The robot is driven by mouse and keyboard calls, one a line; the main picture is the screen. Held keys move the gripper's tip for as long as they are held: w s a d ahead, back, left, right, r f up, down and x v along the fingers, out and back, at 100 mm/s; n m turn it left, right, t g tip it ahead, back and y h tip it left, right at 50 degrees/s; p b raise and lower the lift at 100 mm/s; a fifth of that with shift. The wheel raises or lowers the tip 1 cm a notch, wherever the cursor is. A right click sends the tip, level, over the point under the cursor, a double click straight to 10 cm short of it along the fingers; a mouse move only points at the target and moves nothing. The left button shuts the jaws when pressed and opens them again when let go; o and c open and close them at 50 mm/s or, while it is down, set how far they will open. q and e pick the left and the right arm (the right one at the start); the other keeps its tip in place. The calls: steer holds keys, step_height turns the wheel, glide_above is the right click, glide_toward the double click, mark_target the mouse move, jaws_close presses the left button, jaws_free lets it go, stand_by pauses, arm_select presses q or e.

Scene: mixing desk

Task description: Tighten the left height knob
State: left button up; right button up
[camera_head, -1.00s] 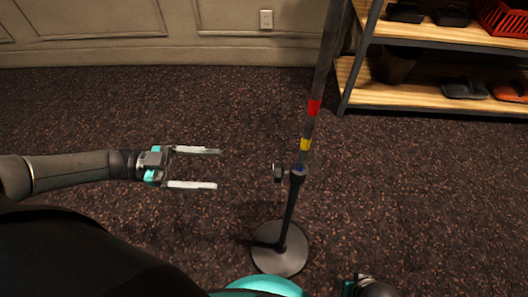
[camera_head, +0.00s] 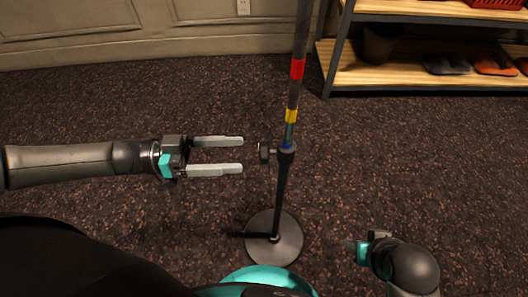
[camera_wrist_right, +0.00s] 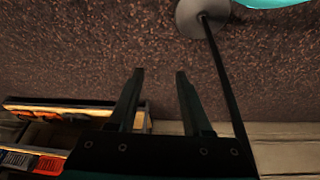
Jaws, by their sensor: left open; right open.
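The height knob (camera_head: 264,152) is a small dark knob on the left side of the collar of a thin upright stand (camera_head: 282,190). The pole above the collar carries blue, yellow and red bands. My left gripper (camera_head: 242,155) is open and empty, just left of the knob, with its two pale fingers pointing right at it. A small gap shows between fingertips and knob. My right gripper is at the lower right of the head view, its fingers mostly hidden there. In the right wrist view, my right gripper (camera_wrist_right: 160,75) is open with nothing between its fingers.
The stand's round base (camera_head: 274,248) rests on dark speckled carpet. A wooden shelf unit (camera_head: 430,75) with slippers and a bin stands at the back right. A panelled wall (camera_head: 150,30) runs along the back. Carpet around the stand is clear.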

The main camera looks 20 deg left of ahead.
mark_target(264, 153)
arm_select(q)
steer(key=b+x, duration=0.1)
steer(key=x, duration=0.6)
arm_select(e)
step_height(264, 153, up, 4)
steer(key=shift+s+f+t, duration=0.1)
steer(key=shift+s+t, duration=0.05)
steer(key=shift+t, duration=0.15)
arm_select(q)
steer(key=shift+c, duration=0.3)
jaws_close()
steer(key=m+p, duration=0.2)
steer(key=m, duration=0.2)
steer(key=shift+m+p, duration=0.4)
steer(key=shift+f+m, duration=0.1)
steer(key=shift+m, duration=0.4)
arm_select(e)
step_height(264, 153, down, 7)
steer(key=g, duration=0.1)
steer(key=shift+s+f, duration=0.15)
steer(key=shift+f, duration=0.05)
arm_select(q)
steer(key=shift+o, duration=0.3)
jaws_free()
